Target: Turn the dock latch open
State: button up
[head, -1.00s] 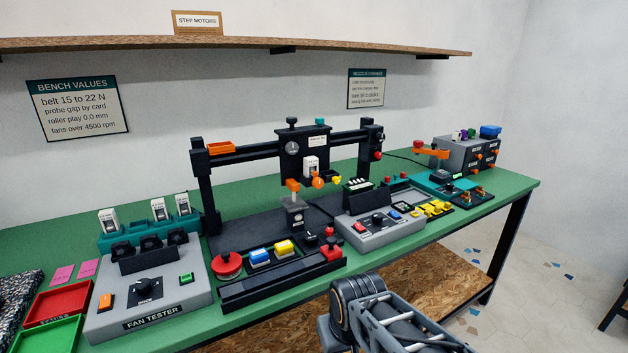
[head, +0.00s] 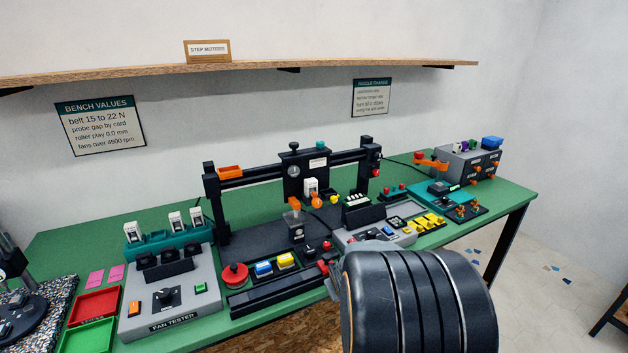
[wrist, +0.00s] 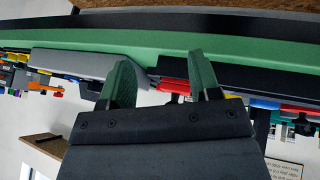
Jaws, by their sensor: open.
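The printer frame (head: 210,200) stands on the green bench. An orange round part (head: 316,202) sits under its dark tool head (head: 294,180), above a small dark post (head: 297,230). I cannot tell for certain which part is the dock latch. My gripper (wrist: 161,60) is open and empty in the wrist view, its two green-faced fingers apart near the bench's front edge. A red part (wrist: 173,86) shows beyond the gap between them. In the head view my dark arm link hides most of the gripper and the front of the bench there.
The fan tester (head: 170,300) stands left of the printer, with red (head: 95,305) and green (head: 88,335) trays beside it. A grey control box (head: 375,238) and yellow parts (head: 428,222) lie to the right. A shelf (head: 240,72) runs above the bench. Floor is open at right.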

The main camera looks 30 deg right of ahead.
aim_at(318, 205)
jog(key=w+d+r+n+t, duration=0.1)
jog(key=w+d+r+n+t+p, duration=0.1)
jog(key=d+r+t, duration=0.1)
jog(key=w+d+r+n+t+h+p, duration=0.1)
jog(key=w+d+r+t, duration=0.1)
jog(key=shift+r, duration=0.15)
notch_tip(318, 205, up, 8)
jog(key=w+a+n+t+y+p, duration=0.1)
jog(key=w+n+t+y+p, duration=0.15)
jog(key=n+t, duration=0.45)
jog(key=shift+m+t, duration=0.3)
jog(key=shift+m, duration=0.2)
jog(key=w+p, duration=0.1)
jog(key=w, duration=0.3)
jog(key=w+d+p, duration=0.1)
jog(key=w, duration=0.8)
jog(key=shift+w+d+p, duration=0.1)
jog(key=shift+d+p, duration=0.05)
jog(key=shift+p, duration=0.25)
jog(key=shift+c, duration=0.5)
